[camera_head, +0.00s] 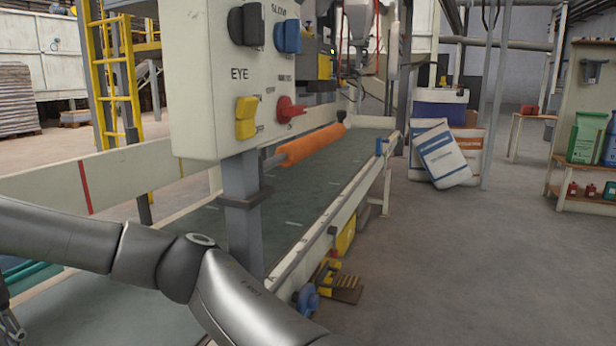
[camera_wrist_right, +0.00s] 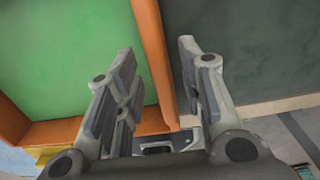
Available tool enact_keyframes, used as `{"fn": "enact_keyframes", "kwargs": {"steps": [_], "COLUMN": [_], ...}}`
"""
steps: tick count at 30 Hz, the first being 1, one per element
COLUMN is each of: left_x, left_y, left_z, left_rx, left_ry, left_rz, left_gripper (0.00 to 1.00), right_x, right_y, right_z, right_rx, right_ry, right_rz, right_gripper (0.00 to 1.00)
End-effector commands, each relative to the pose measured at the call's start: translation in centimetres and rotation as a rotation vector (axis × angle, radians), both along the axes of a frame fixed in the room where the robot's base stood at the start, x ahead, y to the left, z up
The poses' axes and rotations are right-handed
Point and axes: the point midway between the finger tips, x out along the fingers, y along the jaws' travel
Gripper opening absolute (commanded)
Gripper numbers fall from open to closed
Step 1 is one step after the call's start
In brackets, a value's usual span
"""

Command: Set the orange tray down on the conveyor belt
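In the right wrist view, the orange tray with a green inside (camera_wrist_right: 70,60) fills the left part. Its orange side wall (camera_wrist_right: 155,60) runs between the fingers of my right gripper (camera_wrist_right: 157,62). That gripper is open, one finger over the tray's inside and the other on the outer side. The dark conveyor belt (camera_wrist_right: 260,50) lies beyond the wall; I cannot tell whether the tray rests on it. In the head view the tray is not visible. The belt (camera_head: 325,175) shows there, with a grey arm of mine in front. A small gripper part sits at the lower left edge, mostly cut off.
A white control panel (camera_head: 210,60) on a grey post (camera_head: 241,205) stands in front of the belt. An orange roller (camera_head: 310,145) hangs over the belt. Sacks (camera_head: 443,153) lean at the far right end.

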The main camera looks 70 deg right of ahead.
Motion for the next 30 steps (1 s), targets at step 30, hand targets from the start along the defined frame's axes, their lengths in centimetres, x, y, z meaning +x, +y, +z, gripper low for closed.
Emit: {"fn": "enact_keyframes", "kwargs": {"steps": [30], "left_x": [0.0], "left_y": [0.0], "left_z": [0.0], "left_rx": [0.0], "left_ry": [0.0], "left_rz": [0.0], "left_gripper": [0.36], "right_x": [0.0], "right_y": [0.0], "right_z": [6.8], "right_rx": [0.0], "right_ry": [0.001], "right_rz": [0.001], "right_gripper": [0.36]}}
